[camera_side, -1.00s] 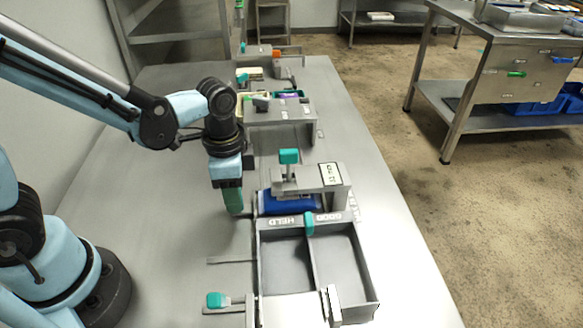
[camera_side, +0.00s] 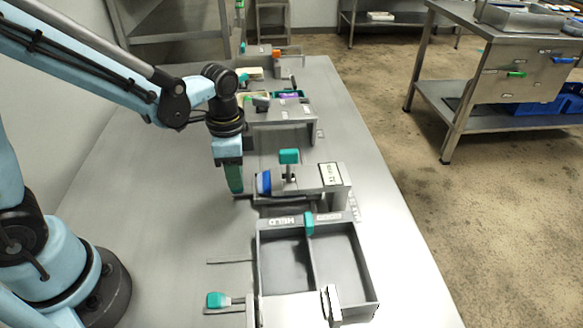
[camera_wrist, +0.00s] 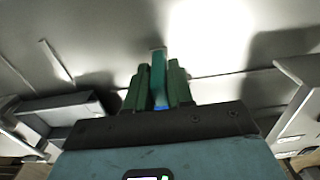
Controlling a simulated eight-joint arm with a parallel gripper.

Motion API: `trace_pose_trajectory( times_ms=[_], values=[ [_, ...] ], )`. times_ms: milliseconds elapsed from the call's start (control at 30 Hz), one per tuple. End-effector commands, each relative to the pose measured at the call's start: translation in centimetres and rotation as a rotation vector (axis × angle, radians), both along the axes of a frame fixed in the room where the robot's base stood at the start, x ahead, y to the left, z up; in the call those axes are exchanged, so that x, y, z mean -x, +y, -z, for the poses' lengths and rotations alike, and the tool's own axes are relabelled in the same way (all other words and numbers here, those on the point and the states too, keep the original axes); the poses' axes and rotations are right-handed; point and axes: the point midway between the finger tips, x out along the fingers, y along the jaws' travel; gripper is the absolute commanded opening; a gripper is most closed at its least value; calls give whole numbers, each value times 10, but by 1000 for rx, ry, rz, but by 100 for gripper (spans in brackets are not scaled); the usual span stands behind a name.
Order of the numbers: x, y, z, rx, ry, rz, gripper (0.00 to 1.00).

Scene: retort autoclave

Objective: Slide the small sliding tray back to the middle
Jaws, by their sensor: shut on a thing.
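The small sliding tray (camera_side: 264,183) shows as a blue end at the left of the grey gauge-like fixture (camera_side: 310,182) with a teal knob (camera_side: 289,157) on top. The rest of the tray is hidden under or behind the fixture. My gripper (camera_side: 236,190) points down just left of the blue end. In the wrist view its green fingers are shut on a teal upright handle (camera_wrist: 158,72), with a bit of blue low between them. The handle's join to the tray is not clear.
A two-compartment grey bin (camera_side: 335,265) marked HELD and another word stands in front of the fixture. A teal-ended slide (camera_side: 216,299) lies at the front left. A grey raised stand (camera_side: 280,112) is behind. The table left of my gripper is clear.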

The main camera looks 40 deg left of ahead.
Motion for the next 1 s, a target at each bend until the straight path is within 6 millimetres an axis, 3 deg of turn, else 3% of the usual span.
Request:
trace_pose_trajectory(
  times_ms=[100, 233, 667, 700, 800, 1000],
  values=[
    [-27, 25, 0, 1, -4, -6, 0],
    [-45, 42, 0, 2, -5, -2, 0],
    [-53, 51, 0, 4, -6, 3, 0],
    [-53, 51, 0, 4, -7, 3, 25],
    [-53, 51, 0, 3, -6, 3, 40],
    [-52, 51, 0, 2, -4, 2, 43]
  ],
)
